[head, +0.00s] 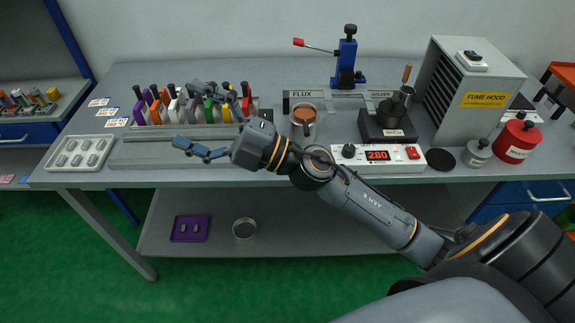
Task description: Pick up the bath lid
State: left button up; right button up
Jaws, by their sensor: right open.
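A flat black disc (443,158) lies on the bench right of the temperature controller; it may be the bath lid. The solder bath (387,122), a dark pot on a block marked SnCu, stands behind the controller. My left gripper is not in view.
A fume hood (471,90) and red can (517,139) stand at the right.

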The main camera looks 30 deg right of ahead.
jog(key=s+a+f+n+g+h, duration=0.2)
jog(key=s+f+n+g+h, duration=0.2)
jog(key=f+n+g, duration=0.65)
jog(key=w+d+f+m+g+h, duration=0.1)
jog(key=w+d+m+h, duration=0.15)
jog(key=d+h, duration=1.65)
jog(key=w+d+f+y, duration=0.1)
jog(key=f, duration=0.1)
jog(key=w+d+f+y, duration=0.1)
jog(key=d+f+y, duration=0.1)
jog(key=f, duration=0.1)
jog(key=w+d+f+n+y, duration=0.1)
jog(key=d+f+y, duration=0.1)
jog(key=f, duration=0.1)
jog(key=shift+a+p+x, duration=0.2)
jog(key=shift+p+x, duration=0.05)
jog(key=shift+x, duration=0.7)
jog(key=shift+a+p+x, duration=0.15)
jog(key=shift+p+x, duration=0.15)
jog(key=shift+x, duration=0.65)
jog(key=shift+a+p+x, duration=0.2)
jog(key=shift+p+x, duration=0.05)
jog(key=shift+x, duration=0.75)
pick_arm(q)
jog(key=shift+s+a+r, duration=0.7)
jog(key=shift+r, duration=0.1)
pick_arm(e)
jog(key=shift+s, duration=0.1)
jog(key=c, duration=1.1)
